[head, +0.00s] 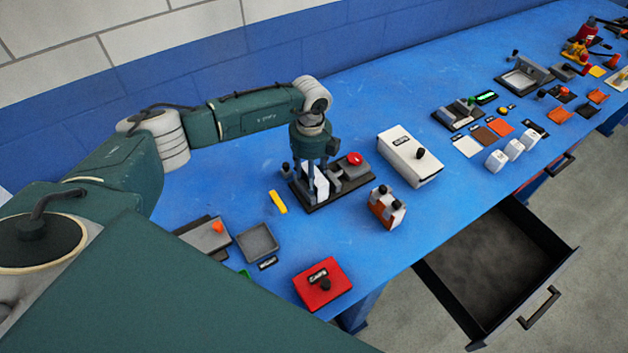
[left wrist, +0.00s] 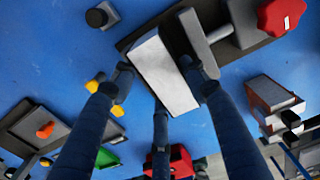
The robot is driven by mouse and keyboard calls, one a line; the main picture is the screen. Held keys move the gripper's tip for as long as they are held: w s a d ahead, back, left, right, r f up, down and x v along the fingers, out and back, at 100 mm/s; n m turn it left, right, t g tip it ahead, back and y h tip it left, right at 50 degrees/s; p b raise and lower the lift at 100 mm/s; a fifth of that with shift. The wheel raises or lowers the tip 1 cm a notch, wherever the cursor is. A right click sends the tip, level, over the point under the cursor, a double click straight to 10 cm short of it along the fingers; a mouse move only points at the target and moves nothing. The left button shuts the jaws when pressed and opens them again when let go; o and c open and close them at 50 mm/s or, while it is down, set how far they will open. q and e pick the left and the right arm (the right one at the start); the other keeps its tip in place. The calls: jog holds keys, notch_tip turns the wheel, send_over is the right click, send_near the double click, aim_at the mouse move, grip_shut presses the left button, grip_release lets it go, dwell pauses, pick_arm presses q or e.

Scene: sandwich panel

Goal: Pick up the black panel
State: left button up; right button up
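My left gripper (head: 316,190) points down over a dark-based fixture (head: 345,190) on the blue bench. Its fingers straddle a white upright slab (left wrist: 165,72), which also shows between them in the head view (head: 321,183). The fingertips are close to the slab's edges; I cannot tell whether they press on it. A small dark flat piece (head: 535,128), with light marking, lies beyond the white, brown and orange panels; I cannot tell whether it is the black panel. No other clear separate black panel shows. My right gripper is out of view.
A red knob (head: 354,158) stands on the fixture. A white box (head: 410,157), a red box (head: 322,284), a brown-and-white block (head: 386,207) and a grey tray (head: 257,241) surround it. A drawer (head: 488,262) hangs open below the front edge. Bare bench lies behind the fixture.

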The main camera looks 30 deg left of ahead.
pick_arm(q)
jog(key=shift+r, duration=0.15)
jog(key=shift+w+r, duration=0.1)
jog(key=shift+r, duration=0.5)
notch_tip(320, 180, up, 18)
jog(key=b, duration=0.5)
jog(key=shift+r, duration=0.2)
